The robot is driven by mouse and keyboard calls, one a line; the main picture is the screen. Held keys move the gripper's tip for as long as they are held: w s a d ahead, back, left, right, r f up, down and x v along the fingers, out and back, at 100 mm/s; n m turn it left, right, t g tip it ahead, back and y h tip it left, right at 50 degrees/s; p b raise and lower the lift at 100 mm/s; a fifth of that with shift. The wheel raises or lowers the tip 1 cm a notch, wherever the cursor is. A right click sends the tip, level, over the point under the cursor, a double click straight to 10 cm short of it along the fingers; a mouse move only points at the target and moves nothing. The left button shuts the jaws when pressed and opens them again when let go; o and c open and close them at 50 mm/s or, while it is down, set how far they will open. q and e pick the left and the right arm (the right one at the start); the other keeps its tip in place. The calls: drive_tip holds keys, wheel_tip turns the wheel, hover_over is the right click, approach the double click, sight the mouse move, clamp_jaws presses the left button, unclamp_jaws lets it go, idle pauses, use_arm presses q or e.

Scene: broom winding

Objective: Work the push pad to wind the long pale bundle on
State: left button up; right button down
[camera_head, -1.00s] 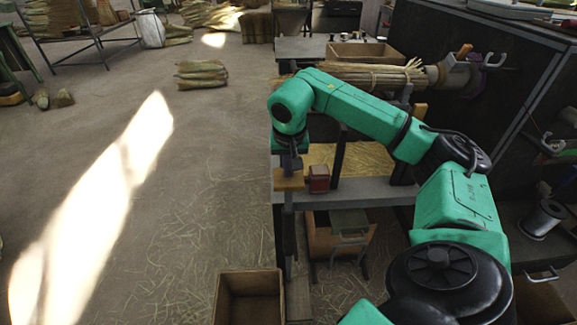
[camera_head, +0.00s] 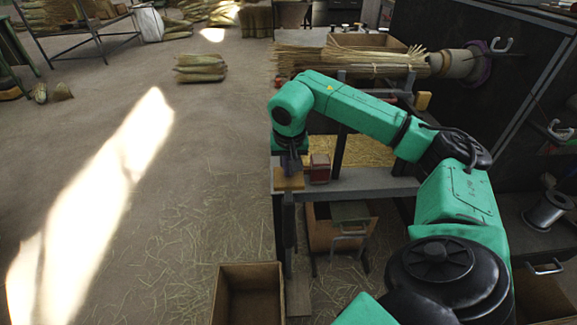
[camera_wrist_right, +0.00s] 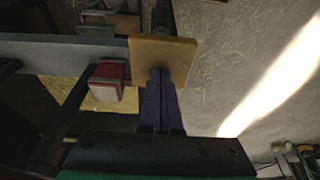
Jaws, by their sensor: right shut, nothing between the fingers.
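The long pale bundle (camera_head: 350,62) lies level across the back of the bench, its right end at a round holder (camera_head: 455,64) on the dark machine. Loose straws fan out along its top. The tan push pad (camera_head: 289,180) is at the bench's front left corner; it shows as a square plate in the right wrist view (camera_wrist_right: 178,58). My right gripper (camera_head: 291,172) is shut and empty, its fingertips (camera_wrist_right: 163,72) at the pad's face; actual contact is hard to tell. My left gripper is not in view.
A red block (camera_head: 320,168) sits just right of the pad; it also shows in the wrist view (camera_wrist_right: 108,80). An empty brown box (camera_head: 248,295) stands on the floor below. A bench upright (camera_head: 340,150) is close by.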

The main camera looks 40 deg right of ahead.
drive_tip(key=shift+s+f+b, duration=0.1)
drive_tip(key=shift+f+b, duration=0.75)
drive_tip(key=shift+f, duration=0.8)
drive_tip(key=shift+r, duration=0.15)
drive_tip(key=shift+w+d+r+p+v, duration=0.1)
drive_tip(key=shift+w+d+p+v, duration=0.15)
drive_tip(key=shift+p+v, duration=1.3)
drive_tip(key=shift+w+d+r+p+v, duration=0.1)
drive_tip(key=shift+w+d+p+v, duration=0.2)
drive_tip(key=shift+p+v, duration=1.2)
drive_tip(key=shift+w+d+r+p+v, duration=0.1)
drive_tip(key=shift+w+p+v, duration=0.25)
drive_tip(key=shift+p+v, duration=1.15)
drive_tip(key=shift+r, duration=0.15)
